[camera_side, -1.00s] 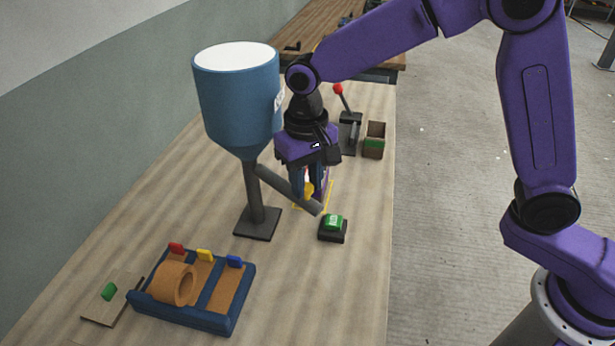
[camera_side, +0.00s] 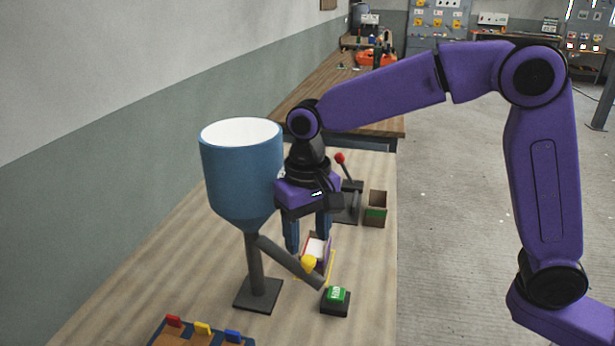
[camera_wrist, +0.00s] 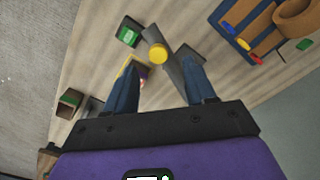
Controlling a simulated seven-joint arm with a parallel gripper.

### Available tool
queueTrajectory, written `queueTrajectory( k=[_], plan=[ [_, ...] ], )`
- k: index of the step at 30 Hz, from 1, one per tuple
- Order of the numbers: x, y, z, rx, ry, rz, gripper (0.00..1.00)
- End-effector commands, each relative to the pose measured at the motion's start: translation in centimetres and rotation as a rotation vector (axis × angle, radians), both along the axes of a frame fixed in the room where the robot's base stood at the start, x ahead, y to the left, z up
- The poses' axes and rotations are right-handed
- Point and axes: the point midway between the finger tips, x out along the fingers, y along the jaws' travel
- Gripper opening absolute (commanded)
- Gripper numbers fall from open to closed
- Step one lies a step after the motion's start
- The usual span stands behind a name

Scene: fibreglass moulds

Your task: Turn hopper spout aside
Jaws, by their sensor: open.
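The blue hopper (camera_side: 240,180) with a white top stands on a dark post. Its grey spout (camera_side: 285,258) slopes down to the right and carries a yellow knob (camera_side: 309,264), also seen in the wrist view (camera_wrist: 157,53). The spout's end lies over or in front of a yellow outline on the table and a small open box (camera_side: 317,248), partly hidden. My gripper (camera_side: 309,245) is open and empty, its fingers pointing down above the knob. In the wrist view, the knob lies beyond and between my fingertips (camera_wrist: 157,68).
A green button (camera_side: 336,296) on a black base is close to the spout's end. A red-knobbed lever (camera_side: 340,159) and a brown bin (camera_side: 376,208) stand behind my gripper. A blue tray (camera_side: 160,338) with coloured tabs is at the front left.

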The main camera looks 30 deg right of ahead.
Motion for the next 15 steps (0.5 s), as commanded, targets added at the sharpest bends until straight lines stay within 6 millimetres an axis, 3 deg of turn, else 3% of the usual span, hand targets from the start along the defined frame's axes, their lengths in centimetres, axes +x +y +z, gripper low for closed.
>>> queueTrajectory(
  k=[9, 15],
  plan=[
    [0.0, 0.1, 7.0, 0.004, -0.005, 0.0, 0.55],
    [0.0, 0.1, 10.4, 0.003, -0.002, 0.001, 0.55]
  ],
)
